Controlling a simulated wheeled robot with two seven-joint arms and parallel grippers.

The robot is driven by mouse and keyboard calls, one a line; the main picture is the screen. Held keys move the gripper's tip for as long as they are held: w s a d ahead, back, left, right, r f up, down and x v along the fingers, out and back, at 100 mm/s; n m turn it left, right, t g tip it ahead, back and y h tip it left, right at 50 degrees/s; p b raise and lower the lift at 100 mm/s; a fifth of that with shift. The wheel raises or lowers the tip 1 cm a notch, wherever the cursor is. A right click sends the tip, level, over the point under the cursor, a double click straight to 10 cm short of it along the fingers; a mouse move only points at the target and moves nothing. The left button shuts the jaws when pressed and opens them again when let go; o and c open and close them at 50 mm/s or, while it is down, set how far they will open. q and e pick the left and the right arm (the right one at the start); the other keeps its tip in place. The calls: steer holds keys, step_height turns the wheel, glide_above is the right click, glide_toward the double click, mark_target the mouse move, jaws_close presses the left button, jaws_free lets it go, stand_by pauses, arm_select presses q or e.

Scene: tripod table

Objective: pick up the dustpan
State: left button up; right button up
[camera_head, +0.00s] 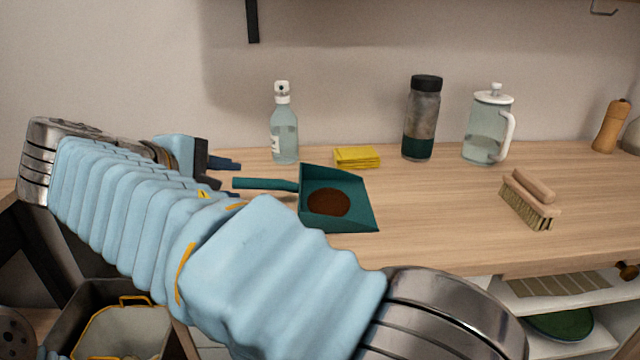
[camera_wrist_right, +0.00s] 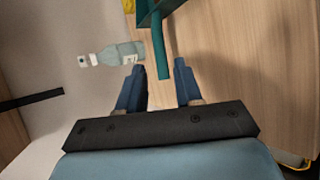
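The dustpan (camera_head: 362,208) is teal and lies on the wooden table, with a round brown patch in its pan and its handle (camera_head: 262,184) pointing left. My right gripper (camera_head: 231,174) is open and empty just left of the handle's end, partly hidden by my own arm. In the right wrist view, the handle (camera_wrist_right: 160,55) reaches down between the two spread blue fingers (camera_wrist_right: 157,64). I cannot tell whether either finger touches it. My left gripper is not in view.
On the table (camera_head: 430,240) stand a spray bottle (camera_head: 285,135), yellow cloths (camera_head: 357,157), a dark-lidded jar (camera_head: 421,120) and a glass pitcher (camera_head: 487,130). A brush (camera_head: 528,200) lies at right. A bin (camera_head: 120,330) is below left.

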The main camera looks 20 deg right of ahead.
mark_target(268, 184)
steer(key=x, duration=1.2)
steer(key=shift+d, duration=0.3)
steer(key=shift+c, duration=0.3)
jaws_close()
